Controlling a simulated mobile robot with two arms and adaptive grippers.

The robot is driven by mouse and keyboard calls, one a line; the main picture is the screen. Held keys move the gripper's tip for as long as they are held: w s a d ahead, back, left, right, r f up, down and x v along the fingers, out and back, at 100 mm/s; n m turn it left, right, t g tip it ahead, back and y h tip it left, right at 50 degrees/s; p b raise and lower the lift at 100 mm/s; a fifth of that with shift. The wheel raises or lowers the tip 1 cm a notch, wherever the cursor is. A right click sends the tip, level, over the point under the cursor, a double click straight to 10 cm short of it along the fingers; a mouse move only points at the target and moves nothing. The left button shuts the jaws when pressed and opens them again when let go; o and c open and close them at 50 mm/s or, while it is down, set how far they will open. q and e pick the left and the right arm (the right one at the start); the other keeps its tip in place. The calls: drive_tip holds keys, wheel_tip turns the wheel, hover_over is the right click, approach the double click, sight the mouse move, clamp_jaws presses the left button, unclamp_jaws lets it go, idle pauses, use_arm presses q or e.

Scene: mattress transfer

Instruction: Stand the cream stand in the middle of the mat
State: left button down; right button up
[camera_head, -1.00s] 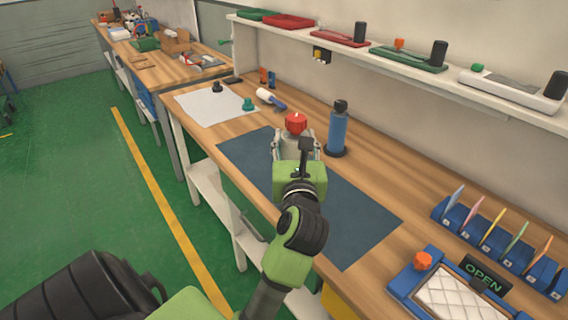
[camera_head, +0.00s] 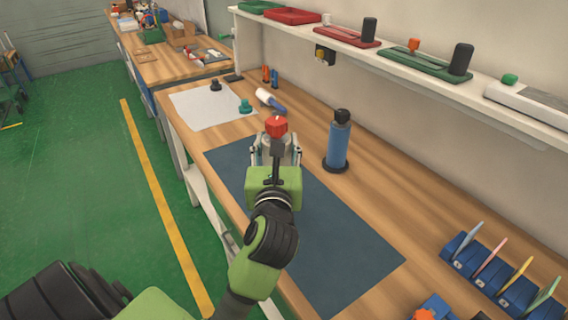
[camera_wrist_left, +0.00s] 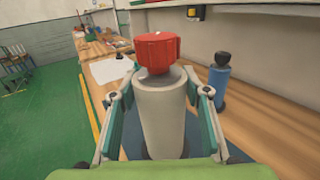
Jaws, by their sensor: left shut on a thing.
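The cream stand (camera_wrist_left: 162,115) is a pale upright cylinder with a red knob (camera_wrist_left: 157,50) on top. My left gripper (camera_wrist_left: 162,120) is shut on it, one finger on each side of the cylinder. In the head view my left gripper (camera_head: 275,155) is over the far part of the dark blue mat (camera_head: 340,245), with the red knob showing above it. The stand's base is hidden, so I cannot tell whether it touches the mat. My right gripper is not in view.
A blue bottle-like cylinder with a black top (camera_head: 338,142) stands beside the mat on the right. A white sheet (camera_head: 205,105), a green knob (camera_head: 245,106) and a white-and-blue tool (camera_head: 270,100) lie beyond. Blue holders (camera_head: 490,275) are at the near right. The mat's near half is clear.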

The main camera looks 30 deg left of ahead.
use_arm(q)
drive_tip(key=w, duration=0.1)
drive_tip(key=w+a, duration=0.1)
drive_tip(key=w+f, duration=0.1)
drive_tip(key=shift+w+a, duration=0.25)
drive_tip(key=shift+a, duration=0.05)
drive_tip(key=w+a+f, duration=0.2)
drive_tip(key=w+f, duration=0.3)
drive_tip(key=f, duration=0.4)
drive_tip(key=shift+f, duration=0.15)
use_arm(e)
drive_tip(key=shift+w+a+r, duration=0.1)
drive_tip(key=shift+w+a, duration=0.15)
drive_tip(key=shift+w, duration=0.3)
use_arm(q)
drive_tip(key=shift+s, duration=0.1)
drive_tip(key=shift+f, duration=0.15)
drive_tip(key=c, duration=1.2)
unclamp_jaws()
drive_tip(key=shift+f, duration=0.15)
drive_tip(key=shift+o, duration=0.2)
drive_tip(key=shift+d, duration=0.1)
